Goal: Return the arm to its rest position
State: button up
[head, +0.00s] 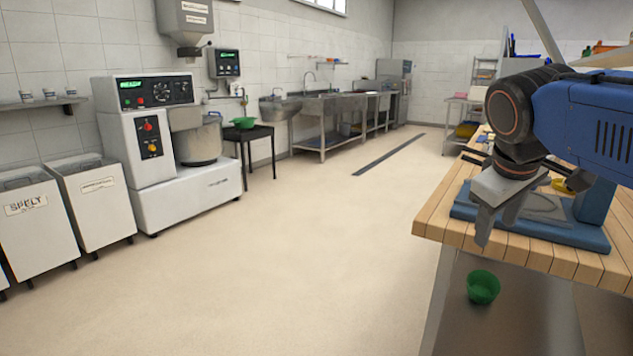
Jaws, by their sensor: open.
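My arm shows at the right of the head view, with a blue link (600,125) and a dark round joint (515,108). My gripper (498,230) hangs below that joint, with its grey fingers pointing down and apart. Nothing shows between the fingers. In the picture it overlaps the left edge of the wooden-topped table (440,215) and a blue-based device (590,238) on it. How far the gripper is from them in depth, I cannot tell. The rest of the arm runs out of the frame at the right.
A green bowl (483,287) sits below the tabletop. A mixer (150,150) and white bins (95,200) line the left wall. Another green bowl (243,122) is on a small dark table (252,135). Sinks (335,110) stand farther back. The middle floor (280,260) is clear.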

jog(key=s+a+f+m+y, duration=0.1)
jog(key=s+a+f+m, duration=0.1)
jog(key=s+f, duration=0.4)
jog(key=s+a+f+m+y, duration=0.1)
jog(key=s+f, duration=0.6)
jog(key=f, duration=0.8)
jog(key=shift+a+m+y, duration=0.4)
jog(key=shift+a+m, duration=0.15)
jog(key=shift+m, duration=0.35)
jog(key=shift+s+r, duration=0.1)
